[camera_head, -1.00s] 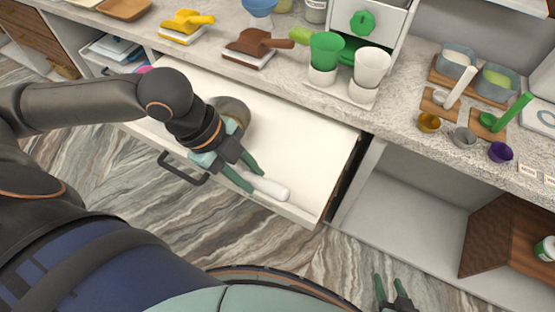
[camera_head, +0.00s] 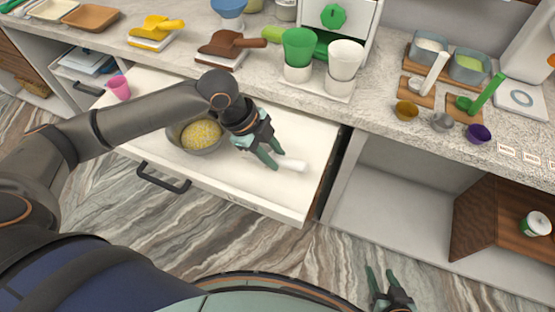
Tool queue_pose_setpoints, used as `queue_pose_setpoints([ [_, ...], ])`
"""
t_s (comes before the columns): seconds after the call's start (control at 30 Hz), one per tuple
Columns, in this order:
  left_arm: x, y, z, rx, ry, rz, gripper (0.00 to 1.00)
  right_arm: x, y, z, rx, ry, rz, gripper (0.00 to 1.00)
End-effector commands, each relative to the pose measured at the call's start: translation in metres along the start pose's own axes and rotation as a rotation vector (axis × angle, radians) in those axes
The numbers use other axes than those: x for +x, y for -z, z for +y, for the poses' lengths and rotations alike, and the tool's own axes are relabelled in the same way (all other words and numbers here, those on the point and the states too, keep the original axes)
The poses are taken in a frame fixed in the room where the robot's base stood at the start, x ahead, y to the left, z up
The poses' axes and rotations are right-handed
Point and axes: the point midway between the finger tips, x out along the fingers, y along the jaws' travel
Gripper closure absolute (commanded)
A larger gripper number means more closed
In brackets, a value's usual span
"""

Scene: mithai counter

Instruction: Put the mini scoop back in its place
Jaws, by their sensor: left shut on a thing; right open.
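My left gripper (camera_head: 272,154) is over the open drawer, with its green fingers shut on the left end of a small white rod-like thing (camera_head: 292,165). This may be the mini scoop's handle; its other end is hidden by the fingers. Whether it touches the drawer floor I cannot tell. On the counter, a white-handled scoop (camera_head: 435,70) and a green scoop (camera_head: 487,94) lie on small wooden rests. My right gripper (camera_head: 377,285) is open and empty, low over the floor at the bottom of the view.
Small brown, grey and purple cups (camera_head: 479,133) stand near the counter's front edge. A dispenser (camera_head: 340,15) with green and white cups stands behind the drawer.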

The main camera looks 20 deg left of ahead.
Motion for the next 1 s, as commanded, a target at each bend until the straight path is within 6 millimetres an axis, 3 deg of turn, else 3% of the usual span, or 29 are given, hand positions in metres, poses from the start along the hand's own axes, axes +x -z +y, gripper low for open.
queue_pose_setpoints([
  [0.27, 0.024, -0.006, -0.013, -0.002, -0.001, 0.001, 1.0, 0.002, -0.001, 0.0, 0.0, 0.0, 0.0, 0.5],
  [0.43, 0.041, -0.014, -0.007, -0.002, -0.001, 0.0, 1.0, -0.008, 0.009, -0.001, 0.0, 0.0, 0.001, 0.5],
  [0.67, 0.045, -0.015, -0.006, 0.002, 0.001, 0.0, 1.0, -0.007, 0.009, -0.001, 0.0, 0.0, 0.002, 0.5],
  [0.7, 0.045, -0.015, -0.006, 0.001, 0.001, -0.001, 0.66, -0.007, 0.009, -0.001, 0.0, 0.0, 0.002, 0.5],
  [0.93, 0.044, -0.015, -0.006, 0.001, 0.001, -0.001, 0.4, -0.007, 0.009, -0.001, 0.0, 0.0, 0.001, 0.5],
  [1.0, 0.044, -0.015, -0.006, 0.001, 0.001, -0.001, 0.39, -0.007, 0.008, -0.001, 0.0, 0.0, 0.001, 0.5],
])
